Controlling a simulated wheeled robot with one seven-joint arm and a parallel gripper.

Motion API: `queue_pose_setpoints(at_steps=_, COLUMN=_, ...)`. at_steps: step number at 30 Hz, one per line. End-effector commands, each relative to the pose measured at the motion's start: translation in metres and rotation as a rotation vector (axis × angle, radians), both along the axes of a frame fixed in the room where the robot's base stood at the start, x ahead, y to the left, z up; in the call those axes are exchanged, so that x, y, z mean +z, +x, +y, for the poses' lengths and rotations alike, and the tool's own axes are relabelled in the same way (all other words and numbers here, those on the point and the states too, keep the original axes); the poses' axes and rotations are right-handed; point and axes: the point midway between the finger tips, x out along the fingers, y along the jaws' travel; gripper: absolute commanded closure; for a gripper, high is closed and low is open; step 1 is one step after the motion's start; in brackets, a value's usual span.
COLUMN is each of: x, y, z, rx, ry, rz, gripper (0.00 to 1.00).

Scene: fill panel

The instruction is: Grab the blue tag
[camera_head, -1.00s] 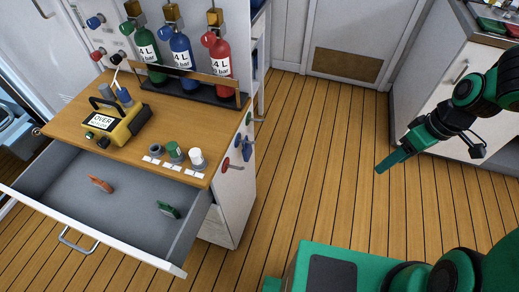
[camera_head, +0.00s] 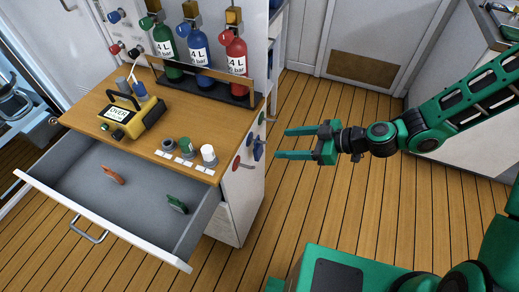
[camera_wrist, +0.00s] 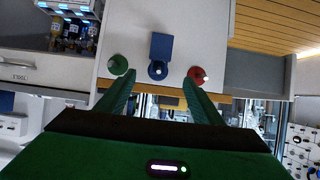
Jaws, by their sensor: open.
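The blue tag (camera_head: 258,152) hangs on the right side wall of the wooden-topped cabinet. In the wrist view the blue tag (camera_wrist: 161,46) is a blue plate at a round blue peg (camera_wrist: 157,71), between a green round peg (camera_wrist: 118,64) and a red one (camera_wrist: 198,75). My gripper (camera_head: 281,143) is open and empty, level with the tag and to its right in the head view, its fingers pointing at the cabinet wall. In the wrist view my fingertips (camera_wrist: 159,81) lie either side of the blue peg's line, apparently short of it.
The cabinet's drawer (camera_head: 105,222) is pulled out; a red-orange tag (camera_head: 113,174) and a green tag (camera_head: 177,203) lie in it. A yellow device (camera_head: 136,117) and gas cylinders stand on top. The floor (camera_head: 330,200) right of the cabinet is clear.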

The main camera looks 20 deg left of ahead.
Motion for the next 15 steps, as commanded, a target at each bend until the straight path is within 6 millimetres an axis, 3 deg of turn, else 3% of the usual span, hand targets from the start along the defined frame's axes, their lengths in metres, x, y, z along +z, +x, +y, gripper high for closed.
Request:
queue_pose_setpoints(at_steps=7, x=-0.017, y=0.002, z=0.032, rx=0.003, ry=0.001, rz=0.001, gripper=0.39)
queue_pose_setpoints(at_steps=15, x=-0.025, y=0.004, z=0.046, rx=0.000, ry=-0.001, rz=0.000, gripper=0.39)
